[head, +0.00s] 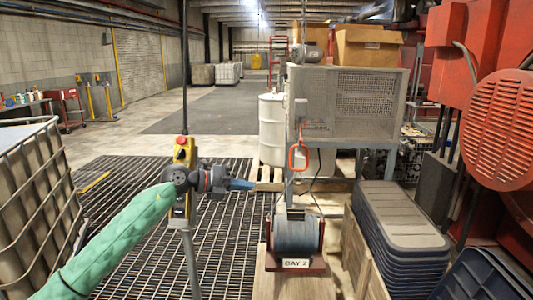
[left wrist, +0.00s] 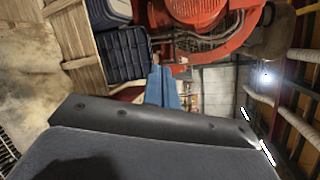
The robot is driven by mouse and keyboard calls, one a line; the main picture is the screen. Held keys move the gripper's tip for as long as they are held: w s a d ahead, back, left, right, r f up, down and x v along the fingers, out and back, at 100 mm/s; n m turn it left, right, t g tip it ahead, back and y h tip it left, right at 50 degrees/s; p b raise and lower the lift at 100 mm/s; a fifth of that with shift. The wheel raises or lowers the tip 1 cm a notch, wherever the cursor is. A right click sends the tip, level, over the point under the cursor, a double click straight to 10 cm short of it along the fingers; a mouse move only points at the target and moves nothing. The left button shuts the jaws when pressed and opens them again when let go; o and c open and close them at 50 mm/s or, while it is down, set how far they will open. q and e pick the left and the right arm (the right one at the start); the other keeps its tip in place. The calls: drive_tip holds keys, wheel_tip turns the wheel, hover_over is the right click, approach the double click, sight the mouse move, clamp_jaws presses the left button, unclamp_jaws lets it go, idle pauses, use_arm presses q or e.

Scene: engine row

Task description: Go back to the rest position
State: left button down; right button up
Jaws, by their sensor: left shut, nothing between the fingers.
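My left gripper (head: 241,184) is at the end of the green-sleeved arm coming in from the lower left. Its blue fingers are together and empty, pointing right. In the left wrist view the blue fingers (left wrist: 162,88) also show close together with nothing between them. The wrist crosses in front of a yellow control box (head: 181,152) with a red button on top; whether they touch I cannot tell. My right gripper is in neither view.
A drum marked BAY 2 (head: 296,235) stands right of the gripper, below an orange loop (head: 298,157) and a grey cabinet (head: 340,100). Stacked dark bins (head: 405,225) stand at the right. A caged tank (head: 35,190) is at the left. Grated floor (head: 130,180) lies open between.

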use_arm(q)
drive_tip(key=a+f+n+t+y, duration=0.1)
drive_tip(key=a+f+n+t, duration=0.1)
drive_tip(key=f+n+t, duration=0.65)
drive_tip(key=a+f+n+t+y, duration=0.15)
drive_tip(key=f+n+t, duration=0.25)
drive_tip(key=f+n, duration=0.85)
drive_tip(key=s+a+f+n+g+y, duration=0.1)
drive_tip(key=s+a+f+n+y, duration=0.25)
drive_tip(key=f, duration=0.65)
drive_tip(key=s+a+f+n+g+y, duration=0.1)
drive_tip(key=s+a+f+n+y, duration=0.2)
drive_tip(key=f, duration=0.6)
drive_tip(key=s+a+f+n+y, duration=0.1)
drive_tip(key=s+f+n+y, duration=0.25)
drive_tip(key=f, duration=0.65)
drive_tip(key=s+a+f+n+g+y, duration=0.25)
drive_tip(key=s+f+g, duration=0.45)
drive_tip(key=s+f, duration=1.25)
drive_tip(key=s+f+g, duration=0.2)
drive_tip(key=s+f, duration=0.1)
drive_tip(key=s, duration=0.5)
drive_tip(key=s+d+f+n+g, duration=0.1)
drive_tip(key=s+f+g, duration=0.1)
drive_tip(key=s, duration=0.6)
drive_tip(key=s+d+f+n+g+h, duration=0.1)
drive_tip(key=s+f+g, duration=0.2)
drive_tip(key=s+f, duration=0.2)
drive_tip(key=s, duration=0.3)
drive_tip(key=shift+d, duration=0.25)
